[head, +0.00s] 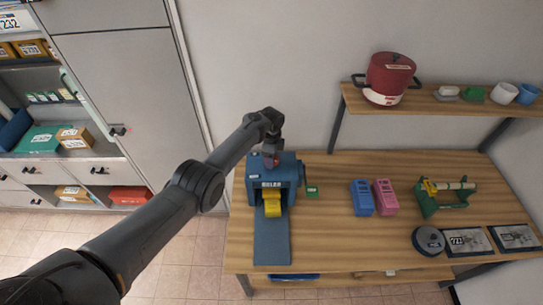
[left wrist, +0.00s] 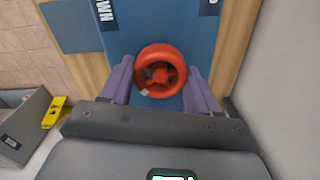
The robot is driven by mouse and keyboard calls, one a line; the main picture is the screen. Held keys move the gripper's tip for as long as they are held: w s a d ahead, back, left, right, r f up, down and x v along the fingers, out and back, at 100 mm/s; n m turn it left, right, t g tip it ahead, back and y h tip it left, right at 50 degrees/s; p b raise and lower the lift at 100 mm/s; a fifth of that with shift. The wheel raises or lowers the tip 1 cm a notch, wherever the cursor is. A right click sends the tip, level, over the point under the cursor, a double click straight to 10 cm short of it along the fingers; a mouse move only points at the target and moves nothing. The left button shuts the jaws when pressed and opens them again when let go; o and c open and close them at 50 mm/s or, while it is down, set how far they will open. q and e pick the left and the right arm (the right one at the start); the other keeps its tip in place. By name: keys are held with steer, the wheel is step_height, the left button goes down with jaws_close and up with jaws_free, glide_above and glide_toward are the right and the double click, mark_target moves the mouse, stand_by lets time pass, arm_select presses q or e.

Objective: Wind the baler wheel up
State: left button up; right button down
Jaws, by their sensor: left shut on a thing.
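The blue baler (head: 285,180) stands on the left part of the wooden table, with a yellow block (head: 272,207) in its front opening above a blue tongue. The red baler wheel (left wrist: 160,71) lies on its top, with a spoked hub and a small pale mark on the lower left of its rim. My left gripper (head: 270,157) reaches down to the baler top from above. In the left wrist view its two purple fingers (left wrist: 159,85) stand on either side of the wheel, shut on it. In the head view the gripper mostly hides the wheel. My right gripper is not in view.
A small green item (head: 312,191) lies just right of the baler. Blue (head: 362,198) and pink (head: 385,198) boxes and a green stand (head: 440,200) are further right. A shelf with a red pot (head: 390,75) hangs above. A grey cabinet (head: 115,90) is at left.

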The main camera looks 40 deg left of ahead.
arm_select(q)
steer(key=n, duration=0.5)
steer(key=shift+r+n+p, duration=0.1)
steer(key=shift+n+p, duration=0.2)
steer(key=shift+p, duration=0.05)
steer(key=n, duration=0.4)
steer(key=shift+n, duration=0.3)
steer(key=n, duration=0.4)
steer(key=shift+n, duration=0.3)
steer(key=n, duration=0.4)
steer(key=n+b, duration=0.1)
steer(key=n, duration=0.4)
steer(key=n+b, duration=0.1)
steer(key=n, duration=0.3)
steer(key=shift+n+b, duration=0.3)
steer(key=n+b, duration=0.2)
steer(key=n, duration=0.2)
steer(key=shift+n+b, duration=0.9)
steer(key=shift+n, duration=1.4)
